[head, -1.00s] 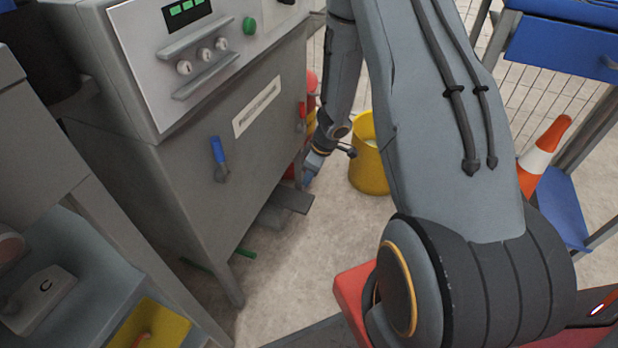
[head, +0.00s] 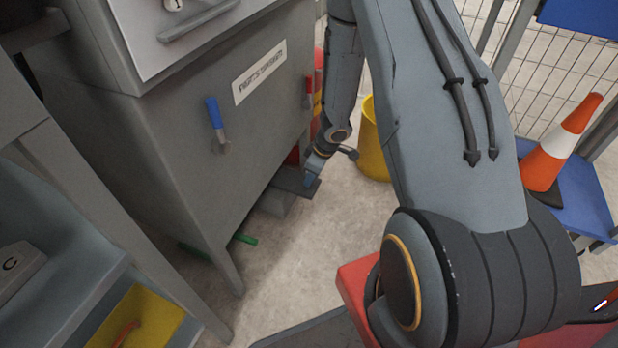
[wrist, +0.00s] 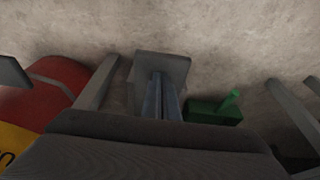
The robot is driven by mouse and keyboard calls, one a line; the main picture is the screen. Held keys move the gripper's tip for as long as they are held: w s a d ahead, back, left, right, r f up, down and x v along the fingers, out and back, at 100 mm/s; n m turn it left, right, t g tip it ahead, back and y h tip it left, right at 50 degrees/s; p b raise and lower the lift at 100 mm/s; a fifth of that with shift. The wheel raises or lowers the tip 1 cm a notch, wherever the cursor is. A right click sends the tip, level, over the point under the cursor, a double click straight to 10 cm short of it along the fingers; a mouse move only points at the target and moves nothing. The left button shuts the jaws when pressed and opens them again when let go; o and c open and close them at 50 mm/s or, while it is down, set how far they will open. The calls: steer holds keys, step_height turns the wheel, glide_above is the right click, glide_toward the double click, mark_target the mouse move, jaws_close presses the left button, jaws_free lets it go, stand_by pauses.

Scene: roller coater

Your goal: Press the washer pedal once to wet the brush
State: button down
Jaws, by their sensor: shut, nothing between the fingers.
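The pedal is a grey plate (head: 291,184) low at the foot of the grey machine, near its front right leg. In the wrist view the grey plate (wrist: 175,66) lies straight ahead, under the fingertips. My gripper (head: 312,178) reaches down beside the machine and overlaps the plate's right end in the head view. In the wrist view my gripper (wrist: 157,78) is shut and empty, its fingers lying across the plate in the picture. I cannot tell whether the tips touch it. No brush can be made out.
The grey machine (head: 180,160) has a blue-handled lever (head: 214,115) and a red-handled one (head: 309,88). A green block (wrist: 208,111) lies right of the plate. A yellow bucket (head: 374,150) and an orange cone (head: 560,150) stand right. Bare floor (head: 300,265) lies in front.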

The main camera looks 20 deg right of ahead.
mark_target(311, 187)
steer(key=shift+s+f+p, duration=0.1)
steer(key=shift+f+p, duration=0.25)
steer(key=shift+f, duration=0.2)
steer(key=f, duration=0.1)
steer(key=f+p, duration=0.1)
steer(key=shift+s+d+f, duration=0.15)
steer(key=shift+d+f, duration=0.15)
steer(key=shift+f, duration=0.35)
steer(key=shift+a, duration=0.1)
steer(key=shift+s+r+p, duration=0.15)
steer(key=shift+r+p, duration=0.45)
steer(key=shift+p, duration=0.15)
steer(key=d+p+v, duration=0.1)
steer(key=p+v, duration=0.7)
steer(key=v, duration=0.5)
steer(key=shift+s+d, duration=0.15)
steer(key=shift+s, duration=0.2)
